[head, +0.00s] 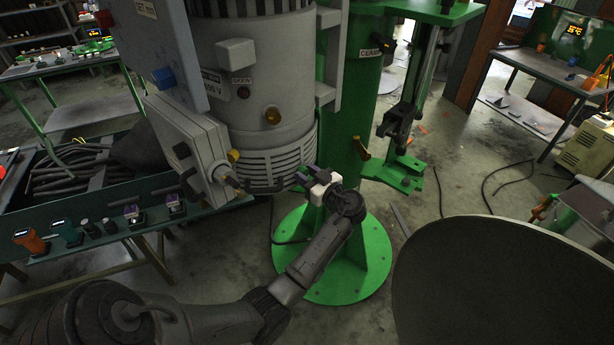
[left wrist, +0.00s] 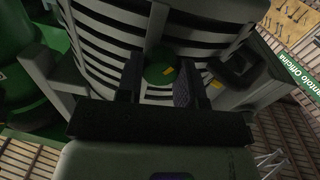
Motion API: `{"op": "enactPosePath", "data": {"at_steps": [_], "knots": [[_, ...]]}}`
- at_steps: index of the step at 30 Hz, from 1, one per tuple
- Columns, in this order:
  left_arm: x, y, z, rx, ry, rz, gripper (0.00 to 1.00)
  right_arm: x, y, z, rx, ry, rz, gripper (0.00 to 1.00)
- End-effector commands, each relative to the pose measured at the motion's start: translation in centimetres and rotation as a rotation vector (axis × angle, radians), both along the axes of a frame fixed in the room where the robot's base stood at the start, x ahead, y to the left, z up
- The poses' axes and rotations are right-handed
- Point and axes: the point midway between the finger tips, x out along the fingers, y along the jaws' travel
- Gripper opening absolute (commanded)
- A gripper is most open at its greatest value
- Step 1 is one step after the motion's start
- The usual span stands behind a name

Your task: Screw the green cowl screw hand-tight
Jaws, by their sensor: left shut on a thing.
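In the head view, my left gripper (head: 305,177) reaches the lower right side of the grey motor housing (head: 270,60), at the slatted cowl (head: 285,158). The screw itself is hidden there. How far it is screwed in cannot be told. My right gripper is not in view.
A grey box (head: 188,140) with a cable juts from the motor's left side. A green column (head: 352,130) on a round base (head: 345,270) stands behind my arm. A bench (head: 105,240) with small tools is at left. A large grey rounded surface (head: 500,285) fills the lower right.

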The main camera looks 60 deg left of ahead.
Motion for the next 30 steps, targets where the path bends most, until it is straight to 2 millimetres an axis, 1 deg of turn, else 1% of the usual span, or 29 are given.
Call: {"op": "enactPosePath", "data": {"at_steps": [5,14,23,30], "knots": [[0.0,0.0,0.1,-0.035,0.157,0.001,0.11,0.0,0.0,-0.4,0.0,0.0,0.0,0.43],[0.0,0.0,0.3,-0.099,0.435,0.001,0.11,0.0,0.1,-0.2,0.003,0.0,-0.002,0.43],[0.1,0.0,0.4,-0.161,0.713,0.002,0.11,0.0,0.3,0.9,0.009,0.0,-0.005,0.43],[0.1,0.0,0.6,-0.212,0.936,0.003,0.11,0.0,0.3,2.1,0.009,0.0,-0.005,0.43]]}}
